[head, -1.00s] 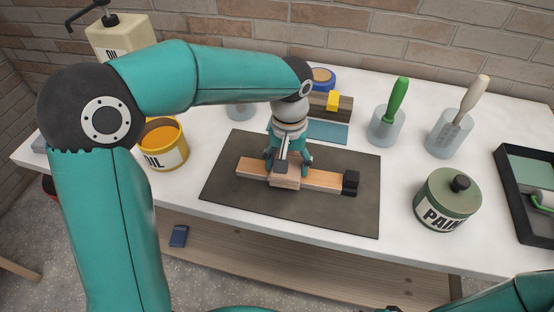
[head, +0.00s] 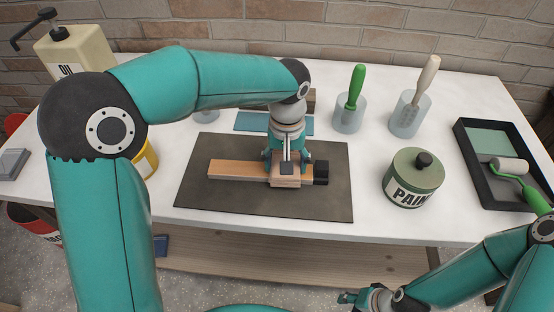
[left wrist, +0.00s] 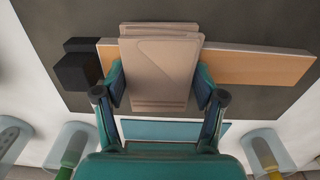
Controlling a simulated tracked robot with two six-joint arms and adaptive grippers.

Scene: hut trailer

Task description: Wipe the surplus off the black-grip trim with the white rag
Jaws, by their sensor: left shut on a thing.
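The trim (head: 235,169), a light wood strip with a black grip (head: 321,173) at its right end, lies on a dark mat (head: 200,148). In the left wrist view the trim (left wrist: 260,66) runs across the top, its black grip (left wrist: 78,65) at left. My left gripper (head: 287,165) is shut on the white rag (head: 285,183), a folded, pale beige pad over the trim close to the grip. The rag (left wrist: 160,68) hides that part of the trim; contact is not clear. My right gripper (head: 352,298) is low at the bottom edge, partly seen.
A green paint tin (head: 413,180) and a black roller tray (head: 478,188) stand to the right. Two brush jars (head: 348,115) (head: 405,118) and a teal sheet (head: 252,122) are behind the mat. An oil container (head: 85,52) stands at back left. The white table's front strip is clear.

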